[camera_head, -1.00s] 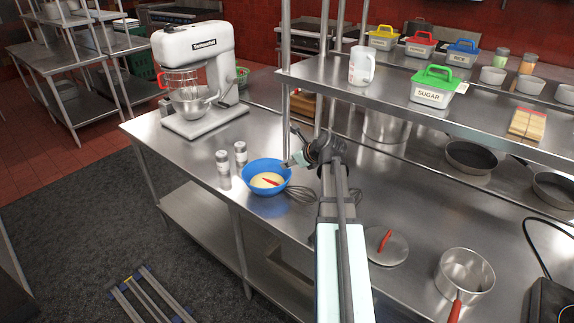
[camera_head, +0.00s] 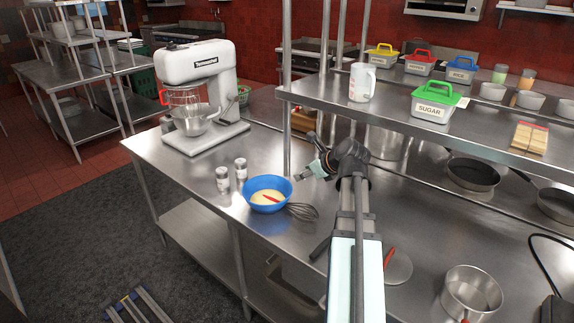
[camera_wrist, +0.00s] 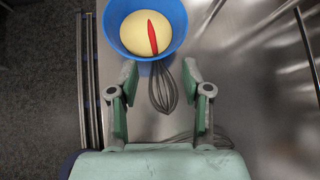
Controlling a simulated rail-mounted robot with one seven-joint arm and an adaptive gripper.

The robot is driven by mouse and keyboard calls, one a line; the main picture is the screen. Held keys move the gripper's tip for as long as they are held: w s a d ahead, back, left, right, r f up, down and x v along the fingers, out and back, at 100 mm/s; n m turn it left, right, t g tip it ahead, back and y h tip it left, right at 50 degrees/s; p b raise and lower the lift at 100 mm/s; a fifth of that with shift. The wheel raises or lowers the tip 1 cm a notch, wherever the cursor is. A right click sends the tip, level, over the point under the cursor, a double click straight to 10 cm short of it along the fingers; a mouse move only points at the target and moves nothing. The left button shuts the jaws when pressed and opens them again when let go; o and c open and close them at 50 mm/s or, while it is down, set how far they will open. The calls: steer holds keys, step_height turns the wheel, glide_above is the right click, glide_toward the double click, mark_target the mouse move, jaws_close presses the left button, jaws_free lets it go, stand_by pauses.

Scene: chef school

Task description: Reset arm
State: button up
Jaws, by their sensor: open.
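My gripper (camera_head: 310,175) is open and empty above the steel counter (camera_head: 225,152), to the right of a blue bowl (camera_head: 281,193). In the wrist view its two fingers (camera_wrist: 160,85) stand apart, with the bowl (camera_wrist: 179,42) beyond them. The bowl holds pale dough (camera_wrist: 129,32) and a red-handled tool (camera_wrist: 152,38).
Two shakers (camera_head: 223,179) stand left of the bowl and a stand mixer (camera_head: 197,85) stands at the far left end. A steel shelf (camera_head: 385,100) with containers runs above the counter behind my arm.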

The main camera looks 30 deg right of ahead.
steer(key=a+f+n+g+y, duration=0.1)
steer(key=a+f+n+g, duration=0.4)
steer(key=a+f+n, duration=1.2)
steer(key=s+a+f+n+g+h, duration=0.1)
steer(key=s+a+f+n+g, duration=0.1)
steer(key=s+a+f+n, duration=0.5)
steer(key=s+a+f+n+g+h, duration=0.1)
steer(key=s+a+f+n+g, duration=0.2)
steer(key=a+f+n, duration=0.6)
steer(key=s+a+f+g+b, duration=0.1)
steer(key=s+f+g, duration=0.2)
steer(key=s+f, duration=0.9)
steer(key=s+a+f+g+b, duration=0.1)
steer(key=s+f+g, duration=0.2)
steer(key=s+f, duration=1)
steer(key=s, duration=0.5)
steer(key=shift+s+g, duration=0.2)
steer(key=shift+g, duration=0.2)
